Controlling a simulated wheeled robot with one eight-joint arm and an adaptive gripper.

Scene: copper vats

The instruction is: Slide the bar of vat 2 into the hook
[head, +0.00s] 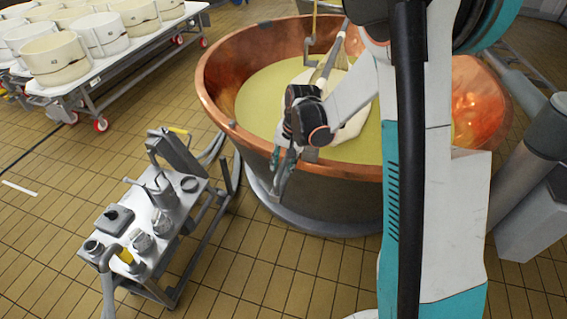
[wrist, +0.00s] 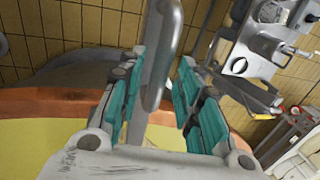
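Copper vat (head: 225,106) holds yellow liquid, with a pale cloth (head: 352,122) partly in it, hidden behind my arm. A thin brass-coloured rod with a bent, hook-like lower end (head: 308,58) hangs over the vat's far side. My gripper (head: 283,178) is at the vat's near left rim, pointing down. In the wrist view my gripper (wrist: 168,62) has its teal-padded fingers apart. A grey rounded metal bar (wrist: 167,40) runs between them, close to the left finger, with a gap to the right finger. Whether it touches the left finger cannot be told.
A metal trolley (head: 205,205) with tools and cups stands left of the vat. A white table (head: 120,48) with several round moulds (head: 55,58) is at the back left. Tiled floor between them is clear. Grey pipework (head: 550,130) is at the right.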

